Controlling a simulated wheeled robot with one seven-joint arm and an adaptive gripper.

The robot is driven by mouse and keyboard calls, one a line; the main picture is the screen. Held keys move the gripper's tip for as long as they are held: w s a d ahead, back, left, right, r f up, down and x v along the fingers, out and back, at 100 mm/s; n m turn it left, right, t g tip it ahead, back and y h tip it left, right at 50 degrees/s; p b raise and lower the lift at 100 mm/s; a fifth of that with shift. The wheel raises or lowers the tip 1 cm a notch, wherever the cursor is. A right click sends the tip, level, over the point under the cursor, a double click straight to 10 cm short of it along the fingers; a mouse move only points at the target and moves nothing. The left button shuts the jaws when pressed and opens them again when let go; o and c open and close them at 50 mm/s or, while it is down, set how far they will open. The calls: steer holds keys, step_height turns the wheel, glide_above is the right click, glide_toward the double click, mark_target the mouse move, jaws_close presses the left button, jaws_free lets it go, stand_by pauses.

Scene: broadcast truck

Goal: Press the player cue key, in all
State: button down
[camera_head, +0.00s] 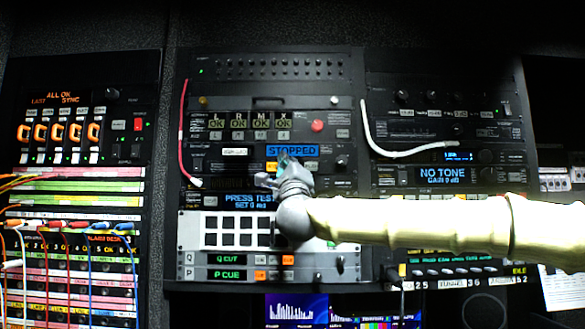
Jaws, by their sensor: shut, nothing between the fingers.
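My gripper (279,174) is shut and empty. Its tip is in front of the centre rack, just below a blue display reading STOPPED (292,150). A lit orange key (271,166) shows at the left of the tip; other keys in that row are partly hidden behind the gripper. I cannot tell whether the tip touches a key. No key label is readable here. Lower in the same rack, a green display reads P CUE (228,275), with one reading Q CUT (228,259) above it.
My pale arm comes in from the right across the right rack. A red cable (182,130) and a white cable (375,140) hang at the centre rack's sides. A patch bay (75,255) with several cords is at lower left. Monitors (340,310) stand below.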

steer(key=shift+w, duration=0.15)
steer(key=shift+w+b, duration=0.3)
steer(key=shift+w, duration=0.3)
stand_by(0.8)
steer(key=shift+s+b, duration=0.15)
steer(key=shift+b, duration=0.15)
steer(key=shift+s+b, duration=0.5)
steer(key=shift+s, duration=0.15)
steer(key=s+b, duration=0.3)
steer(key=s, duration=0.2)
stand_by(0.5)
